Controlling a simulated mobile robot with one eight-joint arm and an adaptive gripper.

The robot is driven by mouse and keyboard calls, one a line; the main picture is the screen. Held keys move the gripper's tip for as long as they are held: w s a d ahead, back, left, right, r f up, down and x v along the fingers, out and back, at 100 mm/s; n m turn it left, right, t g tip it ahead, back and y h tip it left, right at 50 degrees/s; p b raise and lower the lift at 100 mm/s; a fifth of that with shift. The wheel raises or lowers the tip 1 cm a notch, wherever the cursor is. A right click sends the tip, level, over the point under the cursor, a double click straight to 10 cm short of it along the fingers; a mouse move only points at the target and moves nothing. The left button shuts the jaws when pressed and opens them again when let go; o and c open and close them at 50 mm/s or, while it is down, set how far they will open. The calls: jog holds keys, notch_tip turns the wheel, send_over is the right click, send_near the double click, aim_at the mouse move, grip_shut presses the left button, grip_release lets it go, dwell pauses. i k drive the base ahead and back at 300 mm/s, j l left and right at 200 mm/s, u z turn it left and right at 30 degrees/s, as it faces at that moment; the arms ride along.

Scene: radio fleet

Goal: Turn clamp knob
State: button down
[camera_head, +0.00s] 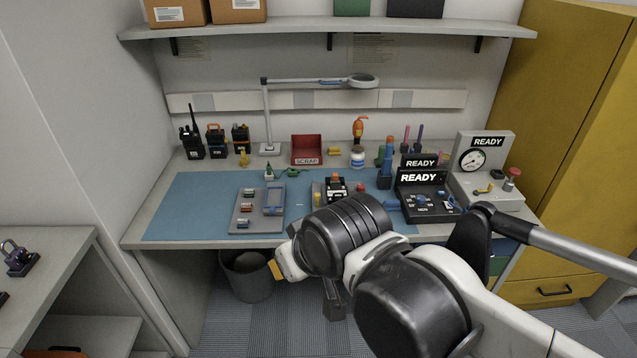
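A small fixture (336,188) with a dark and white body and an orange top part stands on the blue mat (190,205), just behind my arm. Its lower part is hidden by my wrist, and I cannot tell whether the orange part is the clamp knob. A grey plate (257,211) with small red and blue parts lies on the mat to its left. My wrist is in front of the bench's front edge. A dark part below it, possibly my gripper (333,300), hangs over the floor. Its fingers cannot be made out, and nothing is seen held.
Black test units (422,195) and a grey gauge unit (487,170), showing READY, stand at the right. A red scrap bin (306,149), radios (192,140) and a lamp (266,120) stand at the back. The mat's left part is clear. A waste bin (247,280) stands below the bench.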

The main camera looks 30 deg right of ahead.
aim_at(360, 187)
jog(key=i+z, duration=0.3)
jog(key=i, duration=0.25)
jog(key=i+z, duration=0.3)
jog(key=i, duration=0.25)
